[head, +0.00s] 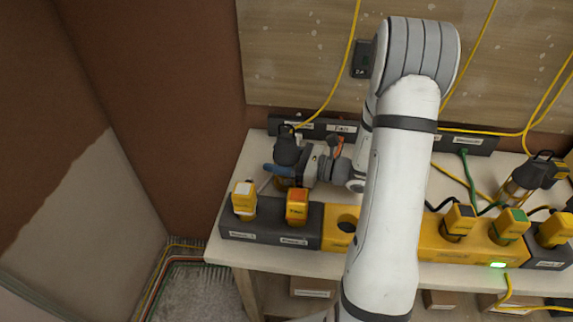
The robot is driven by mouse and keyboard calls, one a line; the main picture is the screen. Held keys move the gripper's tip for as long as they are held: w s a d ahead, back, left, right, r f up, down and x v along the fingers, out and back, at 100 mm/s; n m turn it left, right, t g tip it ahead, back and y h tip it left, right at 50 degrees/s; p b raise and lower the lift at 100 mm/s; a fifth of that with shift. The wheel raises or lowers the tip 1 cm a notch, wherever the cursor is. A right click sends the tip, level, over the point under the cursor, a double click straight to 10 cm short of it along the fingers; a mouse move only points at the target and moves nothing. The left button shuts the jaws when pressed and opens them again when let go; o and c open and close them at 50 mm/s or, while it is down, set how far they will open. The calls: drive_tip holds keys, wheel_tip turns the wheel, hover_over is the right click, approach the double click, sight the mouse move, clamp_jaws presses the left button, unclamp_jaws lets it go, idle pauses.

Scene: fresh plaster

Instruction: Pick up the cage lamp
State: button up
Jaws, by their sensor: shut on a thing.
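A cage lamp with a black top (287,150) and a hook is at the left end of the bench, behind the plugs. My gripper (291,170) reaches it from the right and is shut on it. The fingers are small here and partly hidden, as is the lower part of the lamp. I cannot tell whether the lamp touches the bench top. A second, similar cage lamp (536,174) lies tilted at the right of the bench, apart from my gripper.
Yellow and green cables cross the right side. A brown wall (150,110) stands left. My arm hides the middle of the bench.

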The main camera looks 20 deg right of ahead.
sight(279, 127)
drive_tip(key=c, duration=0.6)
drive_tip(key=shift+o, duration=0.2)
drive_tip(key=shift+r, duration=0.15)
wheel_tip(279, 127, up, 10)
drive_tip(key=shift+f+p, duration=0.15)
drive_tip(key=shift+p, duration=0.15)
